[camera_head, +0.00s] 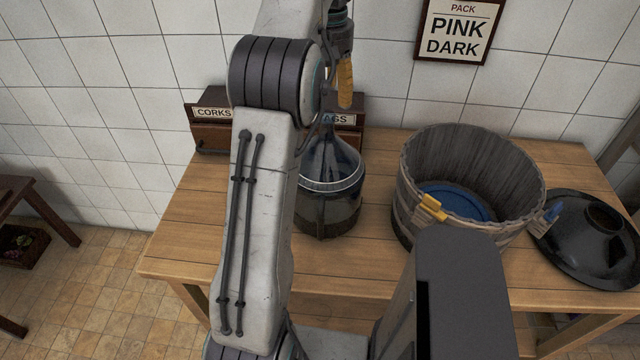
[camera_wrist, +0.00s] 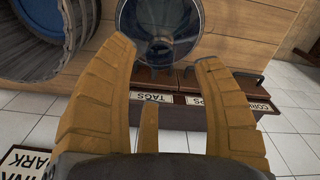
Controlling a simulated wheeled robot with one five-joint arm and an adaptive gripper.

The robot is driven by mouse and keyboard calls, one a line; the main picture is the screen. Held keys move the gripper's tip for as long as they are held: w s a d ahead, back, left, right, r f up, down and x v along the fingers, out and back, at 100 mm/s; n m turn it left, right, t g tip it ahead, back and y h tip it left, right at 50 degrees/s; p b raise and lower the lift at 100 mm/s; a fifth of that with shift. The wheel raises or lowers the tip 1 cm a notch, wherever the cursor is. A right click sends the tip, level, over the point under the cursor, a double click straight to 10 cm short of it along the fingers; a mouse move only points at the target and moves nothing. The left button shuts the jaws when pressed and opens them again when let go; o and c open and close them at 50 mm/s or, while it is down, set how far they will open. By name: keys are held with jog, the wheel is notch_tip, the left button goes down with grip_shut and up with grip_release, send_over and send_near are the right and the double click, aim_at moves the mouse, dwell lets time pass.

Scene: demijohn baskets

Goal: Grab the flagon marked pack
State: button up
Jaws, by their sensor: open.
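A clear blue-grey glass flagon (camera_head: 333,170) with dark contents in its lower part stands upright on the wooden table, partly hidden by my arm. No tag or mark is readable on it. My gripper (camera_head: 345,100) hangs just above and behind its neck in the head view. In the wrist view, the flagon (camera_wrist: 183,18) lies beyond the open yellow fingers of my gripper (camera_wrist: 165,55), with its neck near the gap between the tips. Nothing is held. A wall sign (camera_head: 457,30) reads "PACK PINK DARK".
A wooden tub (camera_head: 470,160) with a blue inside bottom and yellow and blue clips on its rim stands right of the flagon. A black domed lid (camera_head: 590,250) lies at far right. Boxes labelled "CORKS" (camera_head: 212,135) and "TAGS" (camera_wrist: 150,140) stand behind, against the tiled wall.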

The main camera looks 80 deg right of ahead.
aim_at(327, 116)
jog(key=shift+f+b, duration=0.4)
jog(key=shift+f, duration=2.75)
jog(key=c, duration=1.2)
jog(key=shift+d+r, duration=0.1)
grip_shut()
